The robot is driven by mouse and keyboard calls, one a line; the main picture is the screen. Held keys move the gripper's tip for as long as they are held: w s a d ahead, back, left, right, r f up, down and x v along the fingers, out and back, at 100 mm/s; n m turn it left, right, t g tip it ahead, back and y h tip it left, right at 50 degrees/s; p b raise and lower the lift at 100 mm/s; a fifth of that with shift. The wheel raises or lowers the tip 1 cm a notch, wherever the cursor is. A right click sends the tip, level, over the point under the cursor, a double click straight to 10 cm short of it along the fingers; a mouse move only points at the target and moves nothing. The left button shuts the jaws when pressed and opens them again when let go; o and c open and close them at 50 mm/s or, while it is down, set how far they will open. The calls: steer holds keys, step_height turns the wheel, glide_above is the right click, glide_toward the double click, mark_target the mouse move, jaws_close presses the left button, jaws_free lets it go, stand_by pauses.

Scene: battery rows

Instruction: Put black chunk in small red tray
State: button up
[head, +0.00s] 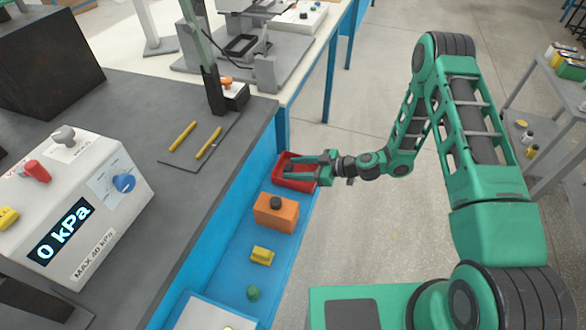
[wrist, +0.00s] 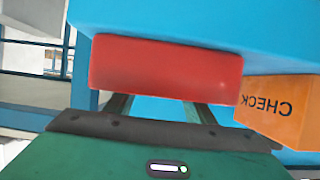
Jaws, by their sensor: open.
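The small red tray (head: 282,186) sits on the blue shelf beside the dark bench. In the wrist view its red wall (wrist: 165,68) fills the upper middle. A rounded black chunk (head: 275,202) sits at the top of the orange box, just nearer than the red tray. The chunk does not show in the wrist view. My gripper (head: 292,170) is open, with its fingers over or at the red tray. Nothing shows between the fingers (wrist: 160,108). The inside of the tray is partly hidden by the fingers.
The orange box (head: 276,218) stands close to the tray; its CHECK face (wrist: 275,108) shows inverted in the wrist view. A yellow piece (head: 262,256) and a green piece (head: 253,292) lie on the blue shelf (head: 228,274).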

steer(key=v, duration=1.1)
steer(key=shift+d+r, duration=0.1)
steer(key=shift+d, duration=0.1)
steer(key=s+d+r+m+g+h, duration=0.2)
steer(key=s+d+r+m+h, duration=0.3)
steer(key=d+r, duration=0.45)
steer(key=s+d+r+m+g+h, duration=0.2)
steer(key=s+d+r+m+h, duration=0.15)
steer(key=s+d+r, duration=0.6)
steer(key=s+d+r+m+h, duration=0.2)
steer(key=s+d+r+m, duration=0.3)
steer(key=s, duration=0.4)
steer(key=s+d+r+m+h, duration=0.2)
steer(key=s+d+r+m, duration=0.3)
steer(key=s, duration=0.5)
steer(key=shift+m+g, duration=0.4)
steer(key=shift+m, duration=0.55)
